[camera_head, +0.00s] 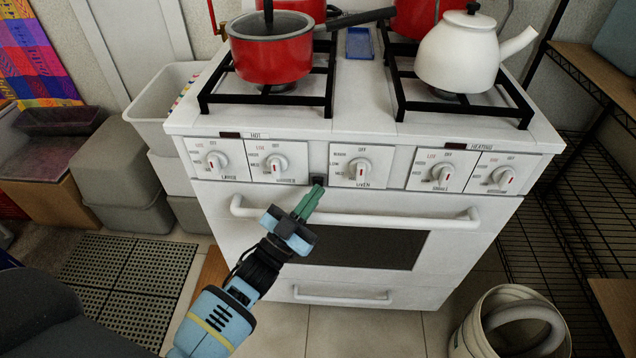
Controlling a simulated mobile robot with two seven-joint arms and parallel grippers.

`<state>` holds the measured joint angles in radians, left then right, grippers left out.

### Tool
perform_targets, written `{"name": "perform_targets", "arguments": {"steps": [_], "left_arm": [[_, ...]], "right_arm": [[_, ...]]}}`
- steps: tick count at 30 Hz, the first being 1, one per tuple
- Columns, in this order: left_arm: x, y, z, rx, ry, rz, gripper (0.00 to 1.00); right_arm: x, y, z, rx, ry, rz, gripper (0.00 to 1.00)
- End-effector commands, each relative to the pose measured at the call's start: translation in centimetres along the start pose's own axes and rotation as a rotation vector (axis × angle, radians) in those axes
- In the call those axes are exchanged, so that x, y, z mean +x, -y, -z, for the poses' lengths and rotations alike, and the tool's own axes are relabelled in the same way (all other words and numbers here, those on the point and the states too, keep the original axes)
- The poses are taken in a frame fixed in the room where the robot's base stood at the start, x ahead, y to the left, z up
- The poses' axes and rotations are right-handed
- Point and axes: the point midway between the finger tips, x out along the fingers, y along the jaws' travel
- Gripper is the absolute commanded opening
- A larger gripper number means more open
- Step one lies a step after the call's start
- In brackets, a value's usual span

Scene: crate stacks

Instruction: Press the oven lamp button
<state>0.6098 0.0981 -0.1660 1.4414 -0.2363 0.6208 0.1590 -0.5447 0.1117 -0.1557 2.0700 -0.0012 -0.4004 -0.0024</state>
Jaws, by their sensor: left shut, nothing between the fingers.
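The white oven (290,146) faces me, with several control knobs along its front panel. The small dark oven lamp button (318,180) sits on the panel between the knob marked for a burner and the oven knob (358,170). My left gripper (315,191) is shut and empty, its green fingertips just below and at the button, partly covering it. I cannot tell whether the tips touch it. The oven door handle (400,219) runs across the door beside the fingers. My right gripper is not in view.
A red pot (270,55) and a white kettle (455,55) stand on the stove top. Grey crates (120,165) are stacked at the left. A black wire shelf (575,210) stands at the right, and a white bin (470,335) at the lower right.

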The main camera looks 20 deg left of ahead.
Motion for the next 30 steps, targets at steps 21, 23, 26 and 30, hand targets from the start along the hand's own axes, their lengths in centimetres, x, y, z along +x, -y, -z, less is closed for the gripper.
{"name": "perform_targets", "arguments": {"steps": [21, 23, 26, 30], "left_arm": [[-1.7, -1.3, 1.5, -0.002, -0.003, 0.000, 0.00], [-2.1, -1.6, 1.8, -0.001, -0.002, 0.000, 0.00], [-2.7, -2.0, 2.2, -0.002, -0.001, 0.000, 0.00], [-3.5, -2.6, 2.8, -0.002, -0.001, 0.000, 0.00]], "right_arm": [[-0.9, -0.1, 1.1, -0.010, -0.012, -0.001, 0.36], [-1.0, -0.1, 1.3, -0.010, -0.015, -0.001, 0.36], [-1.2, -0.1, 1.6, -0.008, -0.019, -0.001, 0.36], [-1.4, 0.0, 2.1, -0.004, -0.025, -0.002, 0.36]]}}
